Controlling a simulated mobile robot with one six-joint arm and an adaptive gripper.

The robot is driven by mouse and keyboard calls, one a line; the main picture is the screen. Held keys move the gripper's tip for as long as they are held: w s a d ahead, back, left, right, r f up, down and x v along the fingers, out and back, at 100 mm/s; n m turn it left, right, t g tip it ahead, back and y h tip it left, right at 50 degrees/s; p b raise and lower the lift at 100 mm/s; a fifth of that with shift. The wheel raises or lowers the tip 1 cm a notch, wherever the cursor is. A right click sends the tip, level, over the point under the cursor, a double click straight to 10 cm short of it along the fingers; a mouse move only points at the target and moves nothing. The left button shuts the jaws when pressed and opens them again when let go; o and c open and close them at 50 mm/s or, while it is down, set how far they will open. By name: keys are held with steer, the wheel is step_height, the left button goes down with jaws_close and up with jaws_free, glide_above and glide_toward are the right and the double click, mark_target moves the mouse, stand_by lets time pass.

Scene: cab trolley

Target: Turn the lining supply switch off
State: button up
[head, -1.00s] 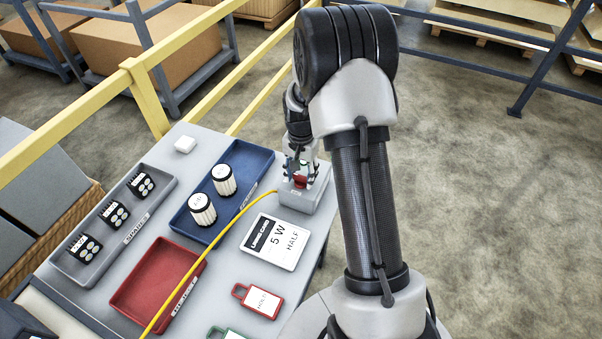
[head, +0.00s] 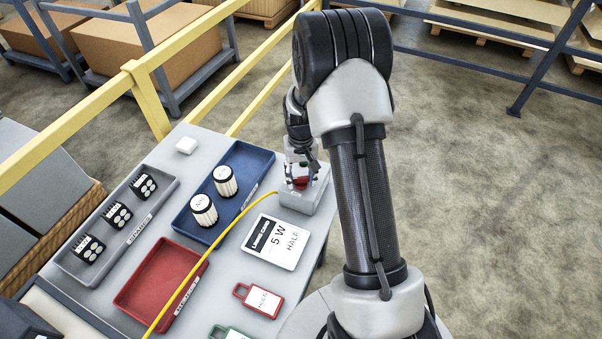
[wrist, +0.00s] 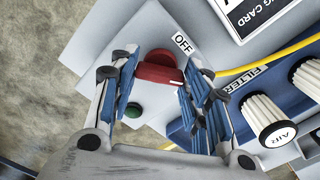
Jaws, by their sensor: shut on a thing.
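The lining supply switch is a red knob (wrist: 157,67) on a grey box (wrist: 98,40); it also shows in the head view (head: 300,183), partly covered by my gripper. A white mark lies at the knob's lower right end in the wrist view. The OFF label (wrist: 182,43) sits to the knob's upper right, and the mark does not point at it. My gripper (wrist: 158,76) is shut on the red knob, with one blue-padded finger on each side. A green round button (wrist: 133,110) sits on the box beside the knob, between the fingers.
A yellow cable (head: 215,248) runs from the box across the table. A blue tray (head: 246,162) with two white-ribbed filters stands close by. A lining card (head: 275,240), a red tray (head: 165,255) and a grey tray (head: 72,262) lie nearer. A yellow rail (head: 95,112) runs behind.

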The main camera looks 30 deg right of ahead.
mark_target(301, 177)
steer(key=n+p, duration=0.1)
steer(key=n, duration=0.4)
steer(key=shift+n, duration=0.3)
steer(key=n, duration=0.5)
steer(key=shift+n+p, duration=0.3)
steer(key=shift+p, duration=0.05)
steer(key=o, duration=1.1)
steer(key=shift+c, duration=0.2)
step_height(301, 177, up, 12)
steer(key=shift+r, duration=0.1)
